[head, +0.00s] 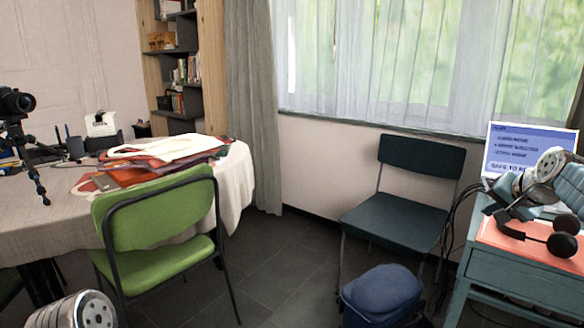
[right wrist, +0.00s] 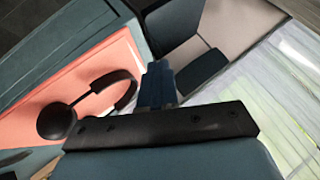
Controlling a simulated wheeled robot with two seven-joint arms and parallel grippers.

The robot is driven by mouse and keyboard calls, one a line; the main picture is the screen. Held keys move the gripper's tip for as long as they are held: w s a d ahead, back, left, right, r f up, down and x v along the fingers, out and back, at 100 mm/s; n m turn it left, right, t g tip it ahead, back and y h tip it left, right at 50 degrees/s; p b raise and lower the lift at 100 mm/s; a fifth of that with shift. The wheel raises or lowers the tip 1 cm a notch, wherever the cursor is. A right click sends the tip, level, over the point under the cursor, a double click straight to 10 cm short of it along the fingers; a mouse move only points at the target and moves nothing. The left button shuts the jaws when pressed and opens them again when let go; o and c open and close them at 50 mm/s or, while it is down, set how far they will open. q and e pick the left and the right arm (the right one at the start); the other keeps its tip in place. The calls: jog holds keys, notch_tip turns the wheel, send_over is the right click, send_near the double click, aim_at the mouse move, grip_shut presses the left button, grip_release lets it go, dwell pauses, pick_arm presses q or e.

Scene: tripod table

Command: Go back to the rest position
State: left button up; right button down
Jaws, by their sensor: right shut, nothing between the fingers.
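My right gripper (head: 492,203) is at the right of the head view, above a blue-grey side table (head: 518,280). In the right wrist view its blue fingers (right wrist: 157,76) are together, with nothing between them. Black headphones (head: 548,237) lie on a salmon-coloured mat on that table, close to the gripper in the head view. The headphones (right wrist: 85,108) are left of the fingers in the wrist view, apart from them. A silver link of my left arm shows at the bottom left of the head view; the left gripper is out of view.
A laptop (head: 515,150) stands at the back of the side table. A dark chair (head: 396,220) is left of it, with a blue bag (head: 384,292) on the floor in front. A green chair (head: 160,225) stands at the cloth-covered table (head: 45,222). Floor between the chairs is clear.

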jog(key=w+a+f+n+g+y, duration=0.1)
jog(key=a+f, duration=0.3)
jog(key=f, duration=0.4)
jog(key=w+a+f+n+g, duration=0.1)
jog(key=w+a+f, duration=0.1)
jog(key=a+f, duration=0.35)
jog(key=w+a+f+y, duration=0.1)
jog(key=a+f, duration=0.1)
jog(key=f, duration=0.7)
jog(key=s+a+f+n+g+y, duration=0.1)
jog(key=s+a+f, duration=0.1)
jog(key=a+f, duration=0.5)
jog(key=s+a+f+n+g, duration=0.1)
jog(key=s+a+f, duration=0.25)
jog(key=f, duration=0.45)
jog(key=s+a+f+n+g+y, duration=0.1)
jog(key=s+a+f+n+g, duration=0.1)
jog(key=s+a+f, duration=0.95)
jog(key=s+a+f+n+g, duration=0.1)
jog(key=s+a+f, duration=0.1)
jog(key=s, duration=0.5)
jog(key=s+a+f+n+g, duration=0.1)
jog(key=s+a+f, duration=0.1)
jog(key=s+a, duration=0.2)
jog(key=s, duration=0.3)
jog(key=shift+s+f+g+y, duration=0.3)
jog(key=shift+f+y, duration=0.1)
jog(key=shift+d, duration=0.1)
